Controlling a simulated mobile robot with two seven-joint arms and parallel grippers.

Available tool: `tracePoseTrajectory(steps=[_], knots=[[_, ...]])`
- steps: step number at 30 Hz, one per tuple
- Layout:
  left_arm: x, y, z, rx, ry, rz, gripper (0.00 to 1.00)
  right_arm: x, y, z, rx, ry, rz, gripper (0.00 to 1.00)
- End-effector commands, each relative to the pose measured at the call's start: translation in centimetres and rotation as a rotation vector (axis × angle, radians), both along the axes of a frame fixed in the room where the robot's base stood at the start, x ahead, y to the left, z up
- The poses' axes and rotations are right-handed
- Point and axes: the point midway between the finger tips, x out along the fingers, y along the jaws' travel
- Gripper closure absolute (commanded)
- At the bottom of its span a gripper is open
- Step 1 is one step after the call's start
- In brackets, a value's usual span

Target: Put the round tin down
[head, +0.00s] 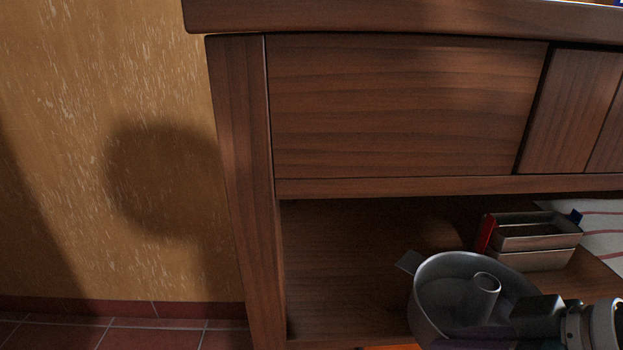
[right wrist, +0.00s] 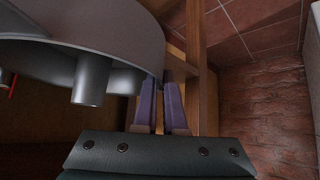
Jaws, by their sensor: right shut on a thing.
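The round tin (head: 421,308) is a grey metal pan with a tube in its middle and a small tab at its left. It is at the lower right of the head view, in front of or over the open shelf. I cannot tell whether its base touches anything. My right gripper (head: 482,336) reaches in from the right and is shut on the tin's near side. In the right wrist view the tin (right wrist: 110,42) fills the upper left, with its tube pointing down the picture. The purple fingers of my right gripper (right wrist: 162,100) are close together at its edge. My left gripper is out of view.
The wooden cabinet (head: 400,110) has a closed front above an open shelf (head: 345,270). Rectangular metal tins (head: 535,260) and a red thing (head: 487,232) stand at the shelf's right. The shelf's left part is bare. A yellow wall (head: 100,90) is at left.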

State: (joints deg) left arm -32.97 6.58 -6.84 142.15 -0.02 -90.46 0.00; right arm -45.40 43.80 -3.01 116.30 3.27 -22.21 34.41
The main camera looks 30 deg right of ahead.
Motion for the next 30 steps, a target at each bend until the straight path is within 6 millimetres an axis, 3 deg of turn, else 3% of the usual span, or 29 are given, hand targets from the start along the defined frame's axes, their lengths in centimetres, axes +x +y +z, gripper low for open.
tracePoseTrajectory(steps=[5,21,30], knots=[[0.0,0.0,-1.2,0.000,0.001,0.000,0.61,1.8,0.3,-0.4,-0.001,-0.008,0.006,1.00],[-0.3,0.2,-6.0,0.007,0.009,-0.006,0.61,12.6,1.8,-0.3,-0.002,-0.007,0.001,1.00],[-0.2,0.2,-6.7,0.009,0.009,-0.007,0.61,14.6,2.2,-0.1,-0.002,-0.003,0.002,1.00]])
